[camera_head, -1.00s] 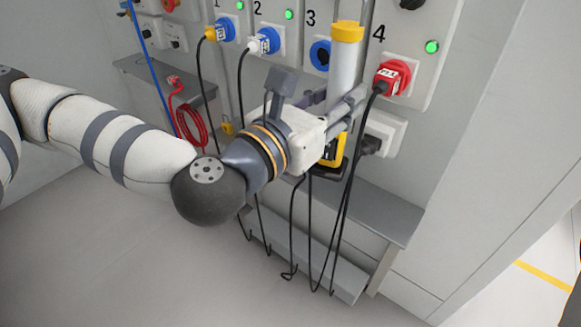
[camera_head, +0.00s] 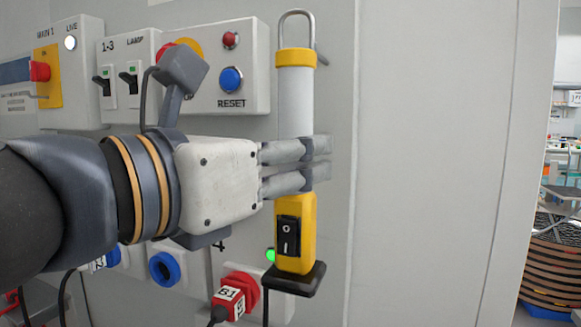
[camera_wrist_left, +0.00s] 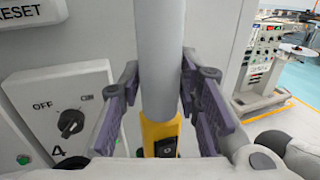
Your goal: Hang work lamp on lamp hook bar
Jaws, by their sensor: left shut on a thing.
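The work lamp (camera_head: 296,100) is upright in the head view, with a pale tube, yellow cap, metal hook on top and a yellow handle with a black switch. My left gripper (camera_head: 312,162) is shut around its middle, just above the handle. In the left wrist view the lamp tube (camera_wrist_left: 158,60) stands between the dark finger pads (camera_wrist_left: 160,105). A short grey bar (camera_head: 322,58), apparently the lamp hook bar, shows just right of the hook's foot. I cannot tell whether the hook touches it. My right gripper is out of view.
Behind the lamp is a grey wall panel with a RESET box (camera_head: 240,98), switches and a red plug (camera_head: 232,295). A black cable hangs below the lamp. The wall to the right is bare. Cable reels (camera_head: 555,255) stand far right.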

